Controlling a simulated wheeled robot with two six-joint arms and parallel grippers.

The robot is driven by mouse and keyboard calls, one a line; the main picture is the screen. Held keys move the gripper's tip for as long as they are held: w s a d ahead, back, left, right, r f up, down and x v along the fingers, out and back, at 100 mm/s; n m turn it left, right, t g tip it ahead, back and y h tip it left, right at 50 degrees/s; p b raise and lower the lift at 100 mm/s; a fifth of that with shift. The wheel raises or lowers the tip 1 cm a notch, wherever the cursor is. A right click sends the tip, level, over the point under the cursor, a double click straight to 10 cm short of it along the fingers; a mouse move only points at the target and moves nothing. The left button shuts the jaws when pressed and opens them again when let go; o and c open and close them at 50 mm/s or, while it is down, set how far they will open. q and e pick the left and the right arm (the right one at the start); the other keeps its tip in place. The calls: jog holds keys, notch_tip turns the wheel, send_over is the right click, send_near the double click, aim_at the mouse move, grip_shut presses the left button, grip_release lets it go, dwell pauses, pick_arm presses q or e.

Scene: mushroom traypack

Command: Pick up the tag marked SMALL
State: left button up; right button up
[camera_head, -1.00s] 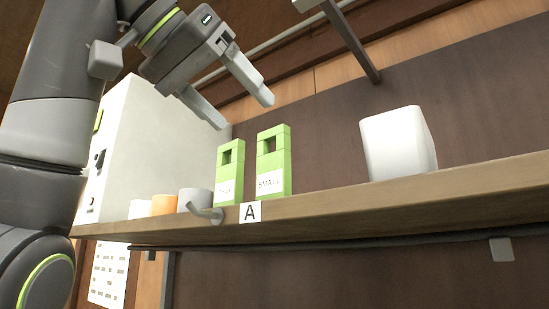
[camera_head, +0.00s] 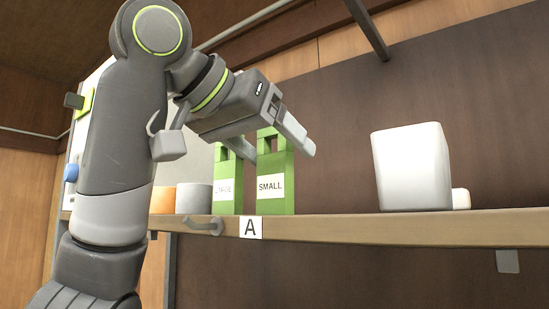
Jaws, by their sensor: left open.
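The green tag marked SMALL (camera_head: 271,187) stands upright on the wooden shelf (camera_head: 380,228), behind the A label. A second green tag (camera_head: 229,190) stands just left of it, its white label reading roughly LARGE. My left gripper (camera_head: 281,154) is open, its two fingers at the upper part of the SMALL tag. The fingers cover part of the tops of both tags. I cannot tell whether a finger touches the SMALL tag. My right gripper is not in view.
A white container (camera_head: 411,168) stands to the right on the shelf, with a small pale object (camera_head: 461,198) beside it. A grey cup (camera_head: 194,199) and an orange cup (camera_head: 164,199) stand left of the tags. A hook (camera_head: 203,226) juts from the shelf edge. The shelf between tag and container is clear.

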pick_arm(q)
jog(key=shift+w+d+f, duration=0.1)
jog(key=shift+w+d, duration=0.1)
jog(key=shift+d, duration=0.05)
jog(key=shift+s, duration=0.15)
jog(key=shift+c, duration=0.4)
jog(key=shift+a, duration=0.1)
jog(key=shift+c, duration=1.2)
jog(key=c, duration=0.7)
